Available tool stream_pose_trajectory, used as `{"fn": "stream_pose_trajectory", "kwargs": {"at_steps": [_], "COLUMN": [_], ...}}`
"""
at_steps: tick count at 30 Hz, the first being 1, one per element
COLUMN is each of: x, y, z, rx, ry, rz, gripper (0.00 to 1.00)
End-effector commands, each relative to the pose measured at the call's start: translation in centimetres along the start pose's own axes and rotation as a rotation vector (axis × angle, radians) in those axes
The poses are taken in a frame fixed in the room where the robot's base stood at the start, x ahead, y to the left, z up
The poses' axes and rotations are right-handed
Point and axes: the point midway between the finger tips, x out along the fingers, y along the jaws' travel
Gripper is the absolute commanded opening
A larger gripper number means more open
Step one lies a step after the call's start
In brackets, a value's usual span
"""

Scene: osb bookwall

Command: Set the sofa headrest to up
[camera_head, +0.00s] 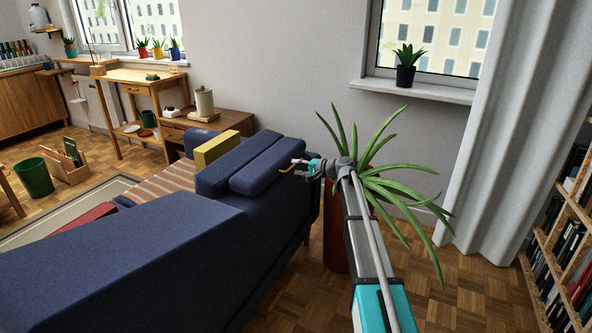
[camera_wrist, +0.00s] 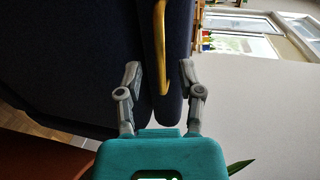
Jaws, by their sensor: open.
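The dark blue sofa (camera_head: 130,255) stands in the middle of the head view. Two padded blue rolls lie along its far end; the one nearer my gripper (camera_head: 297,169) looks like the headrest (camera_head: 265,165), though I cannot be sure which part it is. A yellow curved bar (camera_head: 286,170) sticks out at the headrest's right end. In the wrist view the yellow bar (camera_wrist: 160,45) runs down between the two grey fingers of my gripper (camera_wrist: 160,70), beside dark blue upholstery (camera_wrist: 178,45). The fingers are apart, one on each side; contact is not clear.
A potted plant (camera_head: 375,185) with long leaves stands right behind my arm. A yellow cushion (camera_head: 216,148) lies on the sofa. A wooden cabinet (camera_head: 230,122) stands behind it, and a bookshelf (camera_head: 565,235) at the right. Parquet floor is free between curtain and arm.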

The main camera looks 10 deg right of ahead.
Motion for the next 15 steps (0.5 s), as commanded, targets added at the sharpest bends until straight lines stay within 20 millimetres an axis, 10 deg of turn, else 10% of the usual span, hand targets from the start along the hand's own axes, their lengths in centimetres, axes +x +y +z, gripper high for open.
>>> {"fn": "stream_pose_trajectory", "kwargs": {"at_steps": [15], "x": [2.7], "y": [0.0], "z": [0.0], "rx": [0.0], "ry": [0.0], "rz": [0.0], "gripper": [0.48]}}
